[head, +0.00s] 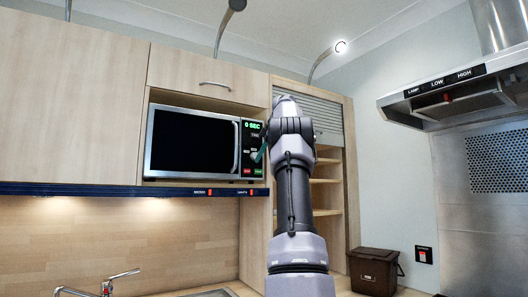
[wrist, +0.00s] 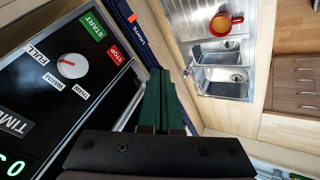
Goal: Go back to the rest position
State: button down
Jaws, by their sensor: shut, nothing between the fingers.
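My gripper (wrist: 160,76) is shut and empty; its green fingers lie together in the wrist view. In the head view, the arm reaches up and the green fingers (head: 262,151) show beside the right part of the microwave (head: 190,142). The microwave's control panel (wrist: 70,70), with dial, START and STOP buttons, is close on the left in the wrist view. The fingertips appear just past the panel's edge; I cannot tell whether they touch anything. The microwave door is closed and its display reads 0 SEC.
The microwave sits in an alcove below a drawer (head: 213,86), with open shelves (head: 325,198) to its right. A range hood (head: 455,92) hangs at right. A dark bin (head: 373,270) stands below. In the wrist view, a red and yellow vessel (wrist: 222,22) is by the sink (wrist: 222,80).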

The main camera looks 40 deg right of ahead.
jog(key=shift+d+v, duration=0.15)
jog(key=shift+v, duration=0.6)
jog(key=shift+d+v, duration=0.15)
jog(key=shift+v, duration=0.55)
jog(key=shift+w, duration=0.1)
